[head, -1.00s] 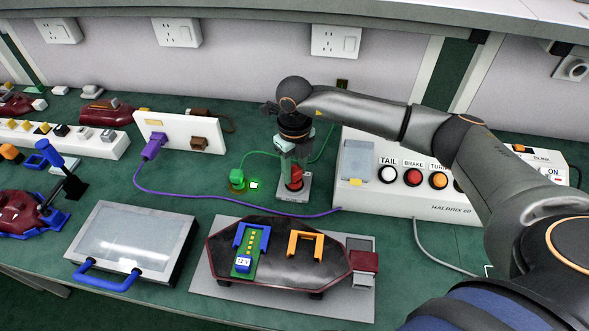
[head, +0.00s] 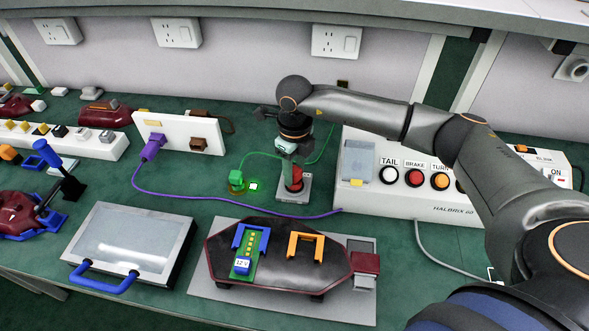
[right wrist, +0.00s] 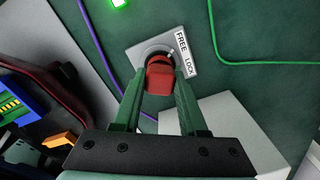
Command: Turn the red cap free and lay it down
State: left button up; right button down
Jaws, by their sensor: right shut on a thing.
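The red cap (head: 296,185) sits on a post on a small grey plate (head: 306,196), in the middle of the bench. In the right wrist view the red cap (right wrist: 159,78) stands between the two green fingers of my right gripper (right wrist: 161,88), which is shut on it. The plate there carries the words FREE and LOCK (right wrist: 187,56). In the head view my right gripper (head: 291,172) reaches down onto the cap from above, and its fingers are partly hidden. My left gripper is not in view.
The white switch box (head: 400,205) stands just right of the plate. A green plug (head: 236,178) with a lit green light and a purple cable lie to the left. A lamp on a grey mat (head: 215,295) is in front. Some green bench top around the plate is bare.

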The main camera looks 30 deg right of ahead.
aim_at(294, 170)
jog(key=shift+s+f, duration=0.15)
jog(key=shift+f, duration=0.05)
dwell(0.5)
jog(key=shift+r+p, duration=0.8)
jog(key=shift+r, duration=0.75)
jog(key=shift+p, duration=0.3)
jog(key=shift+r+p, duration=0.75)
jog(key=shift+r, duration=0.35)
